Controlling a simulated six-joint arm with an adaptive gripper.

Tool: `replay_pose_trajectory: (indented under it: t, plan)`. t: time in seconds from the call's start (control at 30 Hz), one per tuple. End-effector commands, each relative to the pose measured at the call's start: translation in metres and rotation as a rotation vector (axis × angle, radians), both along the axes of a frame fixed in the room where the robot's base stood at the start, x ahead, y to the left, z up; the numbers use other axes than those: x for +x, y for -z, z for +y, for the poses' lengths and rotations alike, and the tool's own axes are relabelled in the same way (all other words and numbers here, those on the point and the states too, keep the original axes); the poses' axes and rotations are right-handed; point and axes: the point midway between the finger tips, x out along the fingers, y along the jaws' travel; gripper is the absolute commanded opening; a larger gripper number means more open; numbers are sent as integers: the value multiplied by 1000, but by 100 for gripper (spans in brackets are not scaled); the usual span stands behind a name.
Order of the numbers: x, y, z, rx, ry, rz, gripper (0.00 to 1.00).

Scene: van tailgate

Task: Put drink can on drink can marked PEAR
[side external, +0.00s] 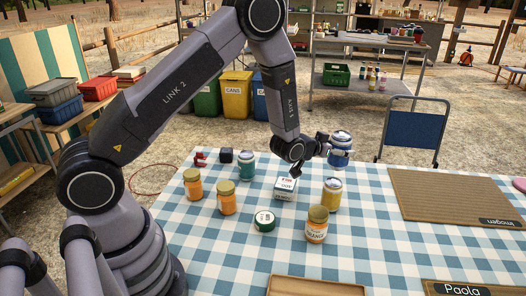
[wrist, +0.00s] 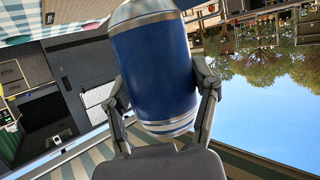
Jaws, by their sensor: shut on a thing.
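A blue drink can (side external: 340,152) with silver ends is held in my gripper (side external: 329,147), above the back right part of the table. The wrist view shows the same blue can (wrist: 153,70) between the two fingers (wrist: 163,100), which are shut on it. A yellow can (side external: 332,197) with a silver top stands upright on the checked cloth, below the held can and apart from it. A teal can (side external: 247,167) stands further left. The word PEAR cannot be read on any can.
A jar that seems to read ORANGE (side external: 316,228) stands in front of the yellow can. A brown mat (side external: 450,197) lies right.

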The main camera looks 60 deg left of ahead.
Motion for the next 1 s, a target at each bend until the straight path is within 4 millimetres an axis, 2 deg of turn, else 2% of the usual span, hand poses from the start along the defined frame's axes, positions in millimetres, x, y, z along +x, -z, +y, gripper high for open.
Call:
replay_pose_trajectory:
  t: [0.33,0.77,0.8,1.0]
  plan:
    - [0,46,1,1,0,1,31]
    - [0,54,1,1,0,-1,31]
    - [0,54,1,1,0,-1,63]
    - [0,54,1,1,0,-1,87]
